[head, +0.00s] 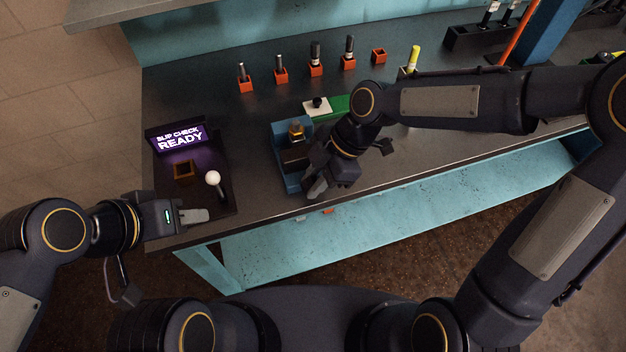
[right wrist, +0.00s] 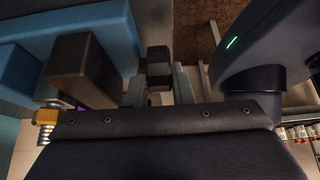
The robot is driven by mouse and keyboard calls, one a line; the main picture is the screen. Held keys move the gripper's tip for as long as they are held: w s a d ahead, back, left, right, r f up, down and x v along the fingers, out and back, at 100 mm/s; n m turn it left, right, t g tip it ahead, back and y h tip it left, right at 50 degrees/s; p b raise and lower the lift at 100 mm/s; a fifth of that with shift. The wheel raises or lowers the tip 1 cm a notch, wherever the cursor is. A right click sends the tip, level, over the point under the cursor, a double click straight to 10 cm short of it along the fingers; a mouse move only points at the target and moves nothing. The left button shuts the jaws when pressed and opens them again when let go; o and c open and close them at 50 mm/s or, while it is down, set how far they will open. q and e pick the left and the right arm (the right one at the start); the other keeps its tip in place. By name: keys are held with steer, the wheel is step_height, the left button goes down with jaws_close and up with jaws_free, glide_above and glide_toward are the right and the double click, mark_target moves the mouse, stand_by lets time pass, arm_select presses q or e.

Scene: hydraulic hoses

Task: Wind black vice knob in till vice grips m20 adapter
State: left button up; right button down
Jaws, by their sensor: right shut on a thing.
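The blue vice (head: 279,158) stands near the front edge of the bench, with dark jaw blocks. The m20 adapter (head: 296,131), with a yellow band, is at the vice's jaws; in the right wrist view its yellow collar and silver thread (right wrist: 47,122) show at the left. Whether the jaws touch it is unclear. My right gripper (head: 317,188) is at the front right of the vice. In the right wrist view its grey fingers (right wrist: 159,88) are shut on the black vice knob (right wrist: 158,66). My left gripper (head: 195,215) is away from the vice; its finger gap cannot be made out.
A slip check station with a lit "READY" screen (head: 181,139) and a white-ball lever (head: 213,178) stands left of the vice. Several orange holders (head: 281,75) line the back.

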steer(key=y+b, duration=0.2)
steer(key=g+y+b, duration=0.1)
steer(key=shift+w+d+f, duration=0.15)
steer(key=shift+d+f, duration=0.15)
steer(key=shift+d+r+g+y+b, duration=0.15)
steer(key=shift+g+y+b, duration=0.25)
steer(key=shift+y+b, duration=0.75)
steer(key=c, duration=1.3)
jaws_free()
steer(key=shift+o, duration=0.2)
steer(key=v, duration=0.7)
steer(key=shift+d+r, duration=0.25)
steer(key=shift+w, duration=0.15)
